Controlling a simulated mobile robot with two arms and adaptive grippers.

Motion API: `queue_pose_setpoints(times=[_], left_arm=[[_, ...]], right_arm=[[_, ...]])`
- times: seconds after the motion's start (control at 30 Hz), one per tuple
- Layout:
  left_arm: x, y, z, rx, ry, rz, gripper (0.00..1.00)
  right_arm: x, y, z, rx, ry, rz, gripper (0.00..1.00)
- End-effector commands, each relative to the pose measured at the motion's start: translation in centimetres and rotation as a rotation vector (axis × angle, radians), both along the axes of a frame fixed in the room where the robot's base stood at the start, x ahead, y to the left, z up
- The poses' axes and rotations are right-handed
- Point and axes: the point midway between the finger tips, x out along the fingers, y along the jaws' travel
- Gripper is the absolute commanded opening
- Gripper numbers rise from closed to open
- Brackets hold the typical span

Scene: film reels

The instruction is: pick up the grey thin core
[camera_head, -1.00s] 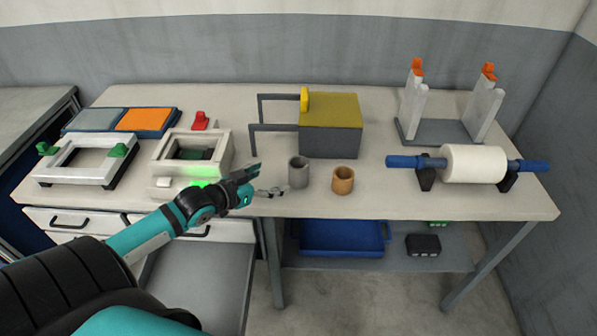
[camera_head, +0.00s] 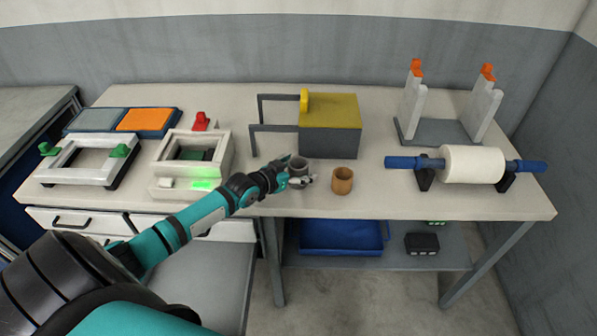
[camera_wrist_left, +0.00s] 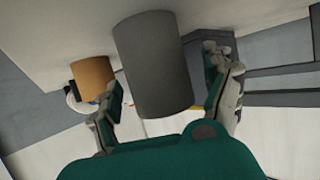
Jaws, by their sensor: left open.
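The grey thin core (camera_head: 299,166) is a small upright hollow cylinder on the table, left of the brown core (camera_head: 343,180). My left gripper (camera_head: 297,175) is open around it, with one finger on each side. In the left wrist view the grey core (camera_wrist_left: 153,65) stands between the two open fingers of my left gripper (camera_wrist_left: 170,95). Whether the fingers touch it I cannot tell. The brown core (camera_wrist_left: 94,78) shows beyond one finger there. My right gripper is not in view.
A grey box with a yellow top (camera_head: 331,125) stands behind the cores. A white roll (camera_head: 472,164) on a blue shaft lies to the right. A white frame device (camera_head: 165,180) with a green light is left of my gripper.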

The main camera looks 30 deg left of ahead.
Motion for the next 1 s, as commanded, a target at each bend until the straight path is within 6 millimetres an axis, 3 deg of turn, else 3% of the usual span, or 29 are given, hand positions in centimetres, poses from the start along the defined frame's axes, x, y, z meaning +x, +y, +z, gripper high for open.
queue_pose_setpoints(times=[0.3, 0.77, 1.0], left_arm=[[0.52, -0.09, -0.27, 0.000, 0.001, 0.000, 0.83], [0.49, -0.06, -0.26, 0.000, 0.001, 0.000, 0.23], [0.50, -0.07, -0.19, 0.001, 0.000, 0.000, 0.23]], right_arm=[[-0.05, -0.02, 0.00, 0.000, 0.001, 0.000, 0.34], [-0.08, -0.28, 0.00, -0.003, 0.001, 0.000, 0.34], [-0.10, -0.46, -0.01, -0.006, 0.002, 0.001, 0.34]])
